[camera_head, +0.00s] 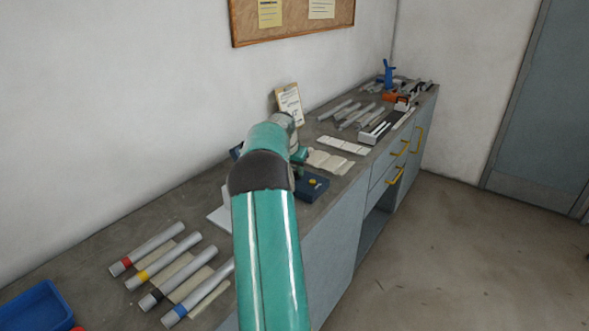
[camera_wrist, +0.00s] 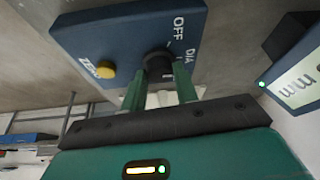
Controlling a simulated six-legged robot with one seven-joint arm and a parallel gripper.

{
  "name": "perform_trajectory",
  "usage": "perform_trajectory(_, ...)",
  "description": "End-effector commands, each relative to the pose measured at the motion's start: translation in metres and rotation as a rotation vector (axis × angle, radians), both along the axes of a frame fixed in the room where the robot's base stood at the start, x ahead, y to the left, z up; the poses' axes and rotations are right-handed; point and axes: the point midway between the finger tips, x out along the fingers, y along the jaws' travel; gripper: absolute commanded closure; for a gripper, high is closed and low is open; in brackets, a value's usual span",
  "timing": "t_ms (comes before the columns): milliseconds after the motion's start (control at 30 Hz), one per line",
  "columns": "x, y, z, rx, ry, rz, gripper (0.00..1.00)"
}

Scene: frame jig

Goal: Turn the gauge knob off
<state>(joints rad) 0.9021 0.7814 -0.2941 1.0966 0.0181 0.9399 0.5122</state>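The gauge is a blue box; in the wrist view its blue face (camera_wrist: 120,40) fills the top, with the white words OFF, DIA and ZERO. Its black knob (camera_wrist: 158,62) sits below the OFF and DIA lettering, with a yellow button (camera_wrist: 106,69) to its left by ZERO. My gripper (camera_wrist: 160,80) has its two green fingers apart, one on each side of the knob; I cannot tell whether they touch it. In the head view the blue box (camera_head: 314,188) shows on the bench beside my arm, which hides my gripper and the knob.
The grey bench (camera_head: 340,190) runs along the wall. Several colour-banded tubes (camera_head: 150,250) and a blue bin (camera_head: 36,308) lie at the near left. A clipboard (camera_head: 289,105) stands behind. A box with a green light (camera_wrist: 295,75) is at right in the wrist view.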

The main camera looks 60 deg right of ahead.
Motion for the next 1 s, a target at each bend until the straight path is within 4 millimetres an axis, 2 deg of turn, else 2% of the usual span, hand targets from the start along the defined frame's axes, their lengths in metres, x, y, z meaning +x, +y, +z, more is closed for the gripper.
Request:
perform_trajectory(467,-0.0024,-0.0004,0.0006,0.0,0.001,0.065,0.93)
perform_trajectory(667,-0.0039,-0.0007,0.0003,0.0,-0.001,0.186,0.93)
perform_trajectory(1000,-0.0066,-0.0018,0.0004,0.0,-0.002,0.494,0.93)
